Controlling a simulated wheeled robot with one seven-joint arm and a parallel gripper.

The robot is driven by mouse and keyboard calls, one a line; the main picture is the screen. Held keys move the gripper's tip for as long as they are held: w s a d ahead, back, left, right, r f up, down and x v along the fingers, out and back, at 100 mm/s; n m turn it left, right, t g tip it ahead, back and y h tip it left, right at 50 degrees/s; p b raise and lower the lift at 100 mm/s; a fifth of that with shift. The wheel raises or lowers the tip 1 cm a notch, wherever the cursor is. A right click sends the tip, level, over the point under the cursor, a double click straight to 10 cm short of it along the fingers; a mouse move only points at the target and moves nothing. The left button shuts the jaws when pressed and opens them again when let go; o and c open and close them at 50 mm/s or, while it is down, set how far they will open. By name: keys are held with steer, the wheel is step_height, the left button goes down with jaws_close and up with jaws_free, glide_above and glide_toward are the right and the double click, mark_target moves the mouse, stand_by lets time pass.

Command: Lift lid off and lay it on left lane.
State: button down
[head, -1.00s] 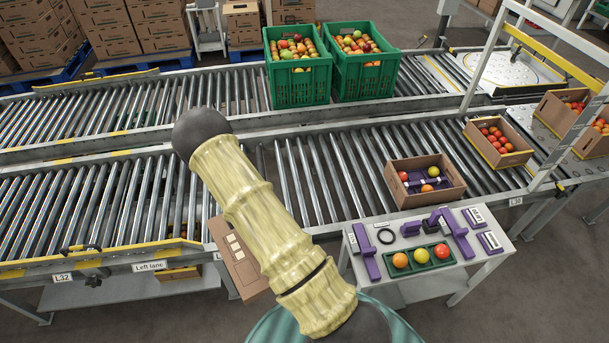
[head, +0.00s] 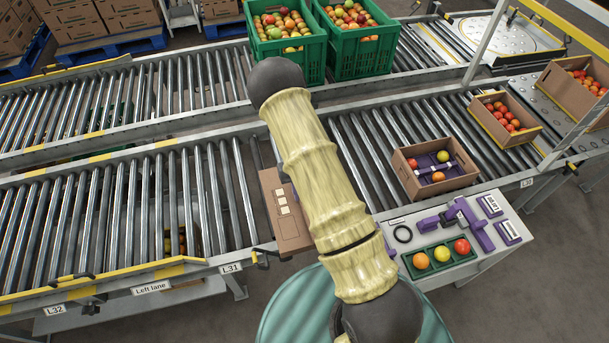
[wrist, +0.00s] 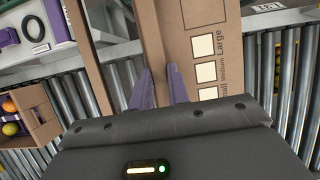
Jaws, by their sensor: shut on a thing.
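The lid is a flat brown cardboard piece (head: 286,215) with several white squares, left of my arm in the head view. In the wrist view the lid (wrist: 205,15) shows printed size words beside the squares. The open carton (head: 449,187) with a few fruits and a purple insert sits on the rollers at right, apart from the lid. The left lane's rollers (head: 110,212) stretch to the left.
A "Left lane" label (head: 151,288) is on the front rail. A small table (head: 405,262) holds purple tools, a black ring and a green fruit tray (head: 437,260). Green crates (head: 290,65) stand behind. The near left rollers look clear on top.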

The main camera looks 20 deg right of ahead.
steer(key=shift+w+d, duration=0.25)
steer(key=shift+w, duration=0.2)
steer(key=shift+s+d, duration=0.1)
steer(key=shift+s, duration=0.25)
steer(key=shift+d+f+n+b, duration=0.1)
steer(key=shift+f+n+b, duration=0.25)
steer(key=shift+b, duration=0.2)
steer(key=f+n+h+b, duration=0.1)
steer(key=n+b, duration=0.1)
steer(key=w+f+n+h+b, duration=0.1)
steer(key=n+b, duration=0.1)
steer(key=w+f+n+t+b, duration=0.1)
steer(key=n+b, duration=0.1)
steer(key=n, duration=0.1)
steer(key=shift+w+f+h+b, duration=0.1)
steer(key=shift+f+h+b, duration=0.2)
steer(key=shift+h+b, duration=0.1)
steer(key=w+n+t+b, duration=0.1)
steer(key=n+b, duration=0.1)
steer(key=n, duration=0.1)
steer(key=w+a+f+n+t+h+b, duration=0.1)
steer(key=w+n+b, duration=0.1)
steer(key=n, duration=0.2)
steer(key=w+f+n+t+b, duration=0.1)
steer(key=n+b, duration=0.2)
steer(key=shift+w+a+t+h, duration=0.15)
steer(key=shift+w+t+h, duration=0.05)
steer(key=shift+t+h, duration=0.1)
steer(key=shift+f, duration=0.15)
